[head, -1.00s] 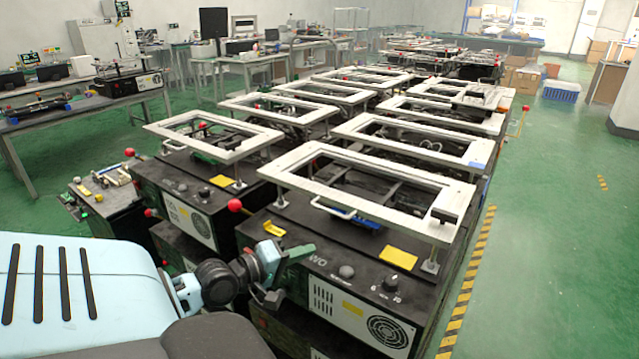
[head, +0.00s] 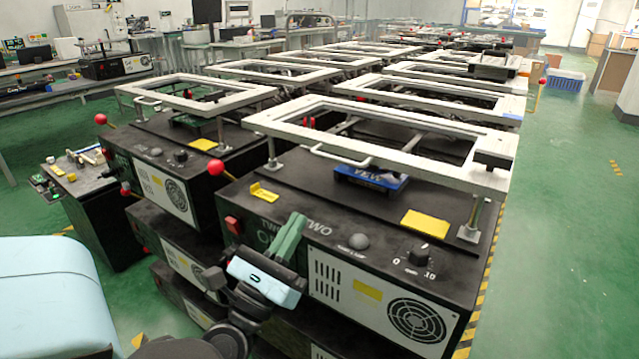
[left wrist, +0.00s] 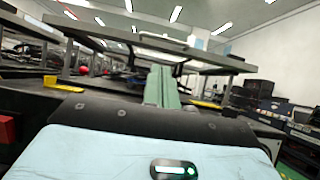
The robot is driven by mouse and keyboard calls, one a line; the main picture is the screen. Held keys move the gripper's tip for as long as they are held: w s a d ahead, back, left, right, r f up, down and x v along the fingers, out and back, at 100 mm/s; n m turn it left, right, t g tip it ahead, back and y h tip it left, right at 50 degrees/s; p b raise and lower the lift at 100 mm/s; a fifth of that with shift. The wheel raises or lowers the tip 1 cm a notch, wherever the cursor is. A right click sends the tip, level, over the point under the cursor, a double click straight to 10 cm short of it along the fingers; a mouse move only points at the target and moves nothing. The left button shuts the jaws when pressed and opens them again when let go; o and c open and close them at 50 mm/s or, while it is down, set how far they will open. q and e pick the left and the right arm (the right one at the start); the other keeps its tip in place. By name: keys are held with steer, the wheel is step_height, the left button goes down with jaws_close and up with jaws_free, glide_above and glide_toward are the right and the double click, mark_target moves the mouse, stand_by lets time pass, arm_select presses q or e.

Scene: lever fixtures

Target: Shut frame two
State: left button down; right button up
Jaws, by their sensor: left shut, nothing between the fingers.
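The nearest black machine, marked TWO (head: 316,229), carries a white rectangular frame (head: 290,140). The frame is raised above the machine's top on metal posts, with a gap below it. A pale handle (head: 340,157) sits on its near edge. A lever with a red ball (head: 215,168) stands at the machine's left side. My left gripper (head: 297,220) is before the machine's front face, its green fingers together, pointing up and empty. In the left wrist view the fingers (left wrist: 160,75) point towards the frame's underside (left wrist: 150,50). My right gripper is out of view.
A similar machine with a raised white frame (head: 130,92) stands close on the left, and more stand behind. A blue-edged block (head: 370,178) and a yellow tag (head: 425,223) lie on the near machine's top. Green floor (head: 570,230) is clear on the right.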

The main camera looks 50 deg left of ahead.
arm_select(q)
steer(key=p+x, duration=0.3)
steer(key=x, duration=0.6)
steer(key=shift+w+r, duration=0.25)
steer(key=shift+w, duration=0.2)
step_height(320, 180, up, 2)
steer(key=p, duration=0.5)
steer(key=shift+r+g, duration=0.1)
steer(key=shift+g, duration=0.3)
